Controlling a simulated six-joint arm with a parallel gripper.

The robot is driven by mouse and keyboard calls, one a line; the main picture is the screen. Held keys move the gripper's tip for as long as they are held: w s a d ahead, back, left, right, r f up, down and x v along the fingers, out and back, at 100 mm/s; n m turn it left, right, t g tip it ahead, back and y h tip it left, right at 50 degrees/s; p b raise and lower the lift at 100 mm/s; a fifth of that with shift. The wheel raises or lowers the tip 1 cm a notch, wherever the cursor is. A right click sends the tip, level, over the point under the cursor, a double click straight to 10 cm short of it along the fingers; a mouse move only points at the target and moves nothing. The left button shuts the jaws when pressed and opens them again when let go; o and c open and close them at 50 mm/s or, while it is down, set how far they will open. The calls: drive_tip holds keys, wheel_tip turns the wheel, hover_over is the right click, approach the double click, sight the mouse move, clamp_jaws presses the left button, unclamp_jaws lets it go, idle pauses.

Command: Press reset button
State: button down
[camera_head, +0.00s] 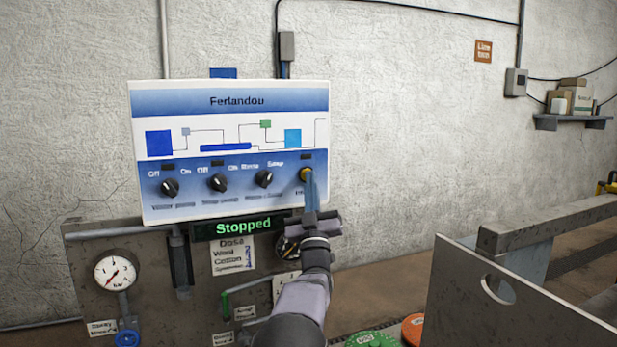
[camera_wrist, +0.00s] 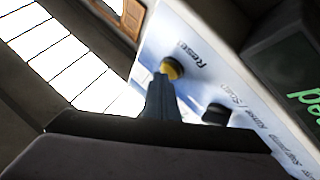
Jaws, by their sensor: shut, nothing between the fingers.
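The reset button is a round yellow button (camera_head: 305,175) at the lower right of the white and blue control panel (camera_head: 230,210). In the wrist view the yellow button (camera_wrist: 172,68) sits beside a label that reads as "Reset". My gripper (camera_head: 311,180) is shut and empty, with its blue fingers pointing at the button. In the wrist view the fingertips (camera_wrist: 162,80) overlap the button's lower edge. I cannot tell whether they touch it or how far it is pressed.
Black knobs (camera_head: 264,179) sit left of the button; one shows close by in the wrist view (camera_wrist: 216,114). A display (camera_head: 243,226) below the panel reads "Stopped". A gauge (camera_head: 115,272) is at the lower left. A metal frame (camera_head: 510,290) stands at right.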

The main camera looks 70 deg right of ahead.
drive_tip(key=shift+s+a+f+b, duration=0.1)
drive_tip(key=shift+b, duration=0.2)
drive_tip(key=shift+s+a+b, duration=0.5)
drive_tip(key=shift+a+b, duration=0.05)
drive_tip(key=shift+b, duration=0.35)
drive_tip(key=shift+s+a+b, duration=1.75)
drive_tip(key=shift+b, duration=0.7)
